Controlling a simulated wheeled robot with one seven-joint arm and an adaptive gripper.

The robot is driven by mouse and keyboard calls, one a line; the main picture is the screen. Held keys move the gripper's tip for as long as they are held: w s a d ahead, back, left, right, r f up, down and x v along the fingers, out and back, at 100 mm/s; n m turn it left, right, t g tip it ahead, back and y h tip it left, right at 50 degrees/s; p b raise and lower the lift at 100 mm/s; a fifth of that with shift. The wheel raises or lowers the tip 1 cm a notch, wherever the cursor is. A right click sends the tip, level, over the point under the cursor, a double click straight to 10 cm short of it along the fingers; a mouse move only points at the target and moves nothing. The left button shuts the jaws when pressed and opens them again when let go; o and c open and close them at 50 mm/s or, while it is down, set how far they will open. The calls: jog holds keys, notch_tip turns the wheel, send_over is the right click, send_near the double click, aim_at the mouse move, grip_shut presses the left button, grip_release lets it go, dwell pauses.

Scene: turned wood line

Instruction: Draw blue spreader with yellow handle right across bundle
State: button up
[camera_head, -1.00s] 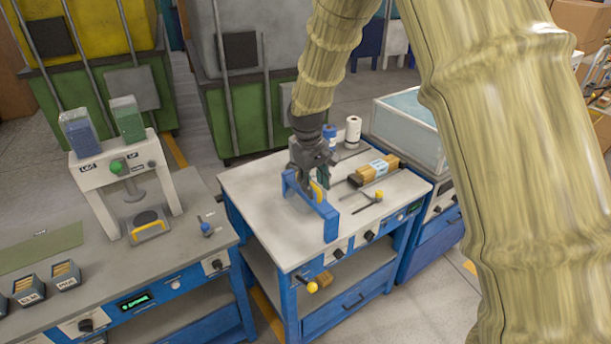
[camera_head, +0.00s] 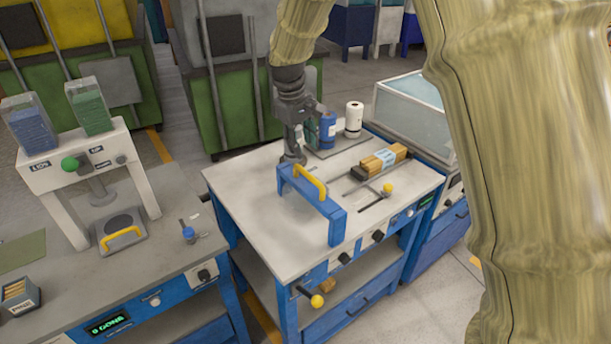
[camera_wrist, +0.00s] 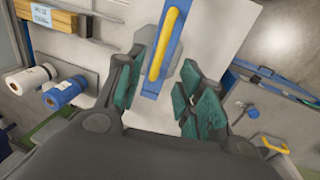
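The blue spreader (camera_head: 330,211) stands on the pale bench top (camera_head: 240,195), left of the bundle and apart from it. Its yellow handle (camera_head: 310,182) is on top and clear of my fingers. The bundle (camera_head: 382,162) is a stack of wooden strips with a pale label, lying at the right of the bench. My gripper (camera_head: 292,157) is at the spreader's far end. In the wrist view its teal-padded fingers (camera_wrist: 162,92) are wide apart, with the spreader's near end (camera_wrist: 152,88) between or just beyond them; I cannot tell if they touch.
Blue and white rolls (camera_head: 354,120) stand at the bench's back. A yellow-knobbed lever (camera_head: 388,188) sits in front of the bundle. A glass-topped case (camera_head: 410,110) stands at the right, and a press (camera_head: 75,165) on the left bench. The bench's front left is clear.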

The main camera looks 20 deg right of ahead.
aim_at(309, 174)
jog(key=f+p, duration=0.1)
jog(key=f, duration=0.2)
jog(key=d+f+p, duration=0.1)
jog(key=f, duration=0.3)
jog(key=f+p, duration=0.1)
jog(key=f, duration=0.2)
jog(key=shift+w+d+f, duration=0.3)
jog(key=shift+d, duration=0.05)
grip_shut()
